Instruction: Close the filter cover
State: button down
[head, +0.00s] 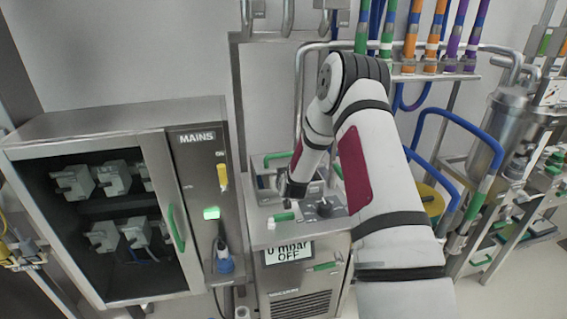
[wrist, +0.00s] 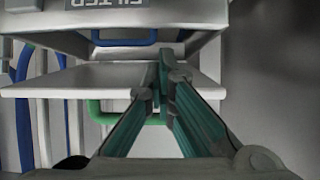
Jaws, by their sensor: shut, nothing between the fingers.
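In the wrist view a grey box with a partly cut-off, inverted label (wrist: 120,3) that seems to read FILTER is at the top. A pale flat panel (wrist: 75,82), apparently the filter cover, stands out below it with a gap between them. A green handle (wrist: 98,114) is at the panel's lower side, partly behind my fingers. My gripper (wrist: 164,68) is shut and empty, its teal fingers crossing in front of the panel; contact cannot be told. In the head view my gripper (head: 292,190) is small and dark, by the steel unit (head: 262,236) with the display.
The MAINS cabinet (head: 105,125) stands at the left with its green handle (head: 176,228). Coloured pipes (head: 410,40) run behind my arm. A blue pipe (head: 470,122) and a steel vessel (head: 492,135) are at the right. Blue tubes (wrist: 22,110) run at the left in the wrist view.

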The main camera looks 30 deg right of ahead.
jog(key=shift+w+f, duration=0.1)
jog(key=shift+f, duration=1.65)
jog(key=shift+r, duration=0.1)
jog(key=s+f+v, duration=0.1)
jog(key=v, duration=1.1)
jog(key=w+d+r+g+y+b, duration=0.1)
jog(key=w+d+r+g+b, duration=0.35)
jog(key=d+r, duration=0.8)
jog(key=shift+t, duration=0.35)
jog(key=b+x, duration=0.1)
jog(key=x, duration=1)
jog(key=shift+s+f, duration=0.1)
jog(key=shift+f, duration=0.1)
jog(key=shift+s+f, duration=0.15)
jog(key=shift+f, duration=0.35)
jog(key=shift+s+f, duration=0.15)
jog(key=shift+f, duration=1.1)
